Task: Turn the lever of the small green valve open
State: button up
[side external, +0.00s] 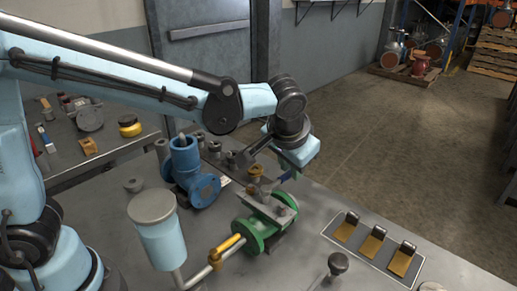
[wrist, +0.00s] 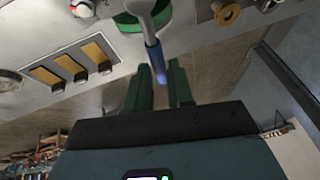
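The green valve (side external: 264,225) sits on the grey bench in the side view, its round green flanges showing. Its lever has a blue grip (side external: 288,176) that points up and back from the body. In the wrist view the blue grip (wrist: 154,58) comes down from the valve (wrist: 128,21) at the top edge. My gripper (wrist: 159,68) has two dark green fingers apart, with the end of the blue grip between them. A gap shows on the right finger's side; contact with the left finger cannot be told.
A blue flanged valve (side external: 190,176) and small fittings stand left of the green valve. A panel with several yellow pedals (side external: 373,243) lies to the right. Bench between is partly clear.

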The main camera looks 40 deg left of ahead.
jog(key=o, duration=0.3)
jog(key=v, duration=1.2)
jog(key=s+a+f+t+h, duration=0.1)
jog(key=s+a+f, duration=0.3)
jog(key=a, duration=0.4)
jog(key=s+a+f+n+t+h, duration=0.1)
jog(key=s+a+f, duration=0.3)
jog(key=a+f, duration=0.3)
jog(key=shift+a+t, duration=0.3)
jog(key=shift+a, duration=0.1)
